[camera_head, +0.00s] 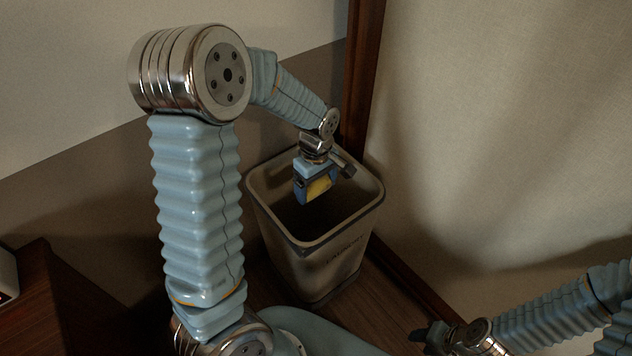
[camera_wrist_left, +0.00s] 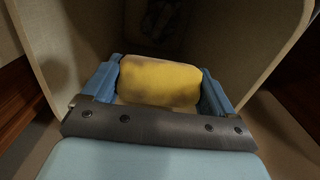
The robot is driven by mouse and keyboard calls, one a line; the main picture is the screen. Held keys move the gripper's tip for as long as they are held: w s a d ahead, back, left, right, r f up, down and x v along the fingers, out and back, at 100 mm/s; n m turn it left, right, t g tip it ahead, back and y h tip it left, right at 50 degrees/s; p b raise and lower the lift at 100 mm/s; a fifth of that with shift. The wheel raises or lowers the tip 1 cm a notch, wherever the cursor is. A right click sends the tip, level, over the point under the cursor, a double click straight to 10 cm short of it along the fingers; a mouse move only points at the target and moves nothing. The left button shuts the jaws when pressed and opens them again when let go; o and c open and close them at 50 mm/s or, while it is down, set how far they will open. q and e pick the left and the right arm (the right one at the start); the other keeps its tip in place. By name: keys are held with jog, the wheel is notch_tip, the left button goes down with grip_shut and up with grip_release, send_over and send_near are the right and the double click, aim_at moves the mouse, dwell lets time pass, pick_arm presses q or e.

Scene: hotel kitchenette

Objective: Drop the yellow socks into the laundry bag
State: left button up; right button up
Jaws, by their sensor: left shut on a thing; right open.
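The yellow socks (camera_head: 319,186) are a rolled bundle between the fingers of my left gripper (camera_head: 316,190), which is shut on them. They also show in the left wrist view (camera_wrist_left: 160,82), with a blue finger on each side. The laundry bag (camera_head: 318,262) is an open, box-shaped beige bin with a dark rim, standing on the floor. My left gripper points down over its opening, with the socks at about rim level. The wrist view looks down inside the bag, where a dim, dark shape lies at the bottom. My right gripper (camera_head: 430,335) is low at the right, open and apart from the bag.
A dark wooden post (camera_head: 362,75) rises behind the bag, and a beige curtain (camera_head: 500,130) hangs to the right. A dark wooden cabinet (camera_head: 50,300) stands at the lower left. The wooden floor around the bag's front is clear.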

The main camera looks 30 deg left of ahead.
pick_arm(q)
jog(key=shift+f, duration=0.1)
jog(key=o, duration=0.8)
notch_tip(320, 180, up, 14)
jog(key=p, duration=0.1)
jog(key=shift+s+f, duration=0.1)
jog(key=shift+f, duration=0.05)
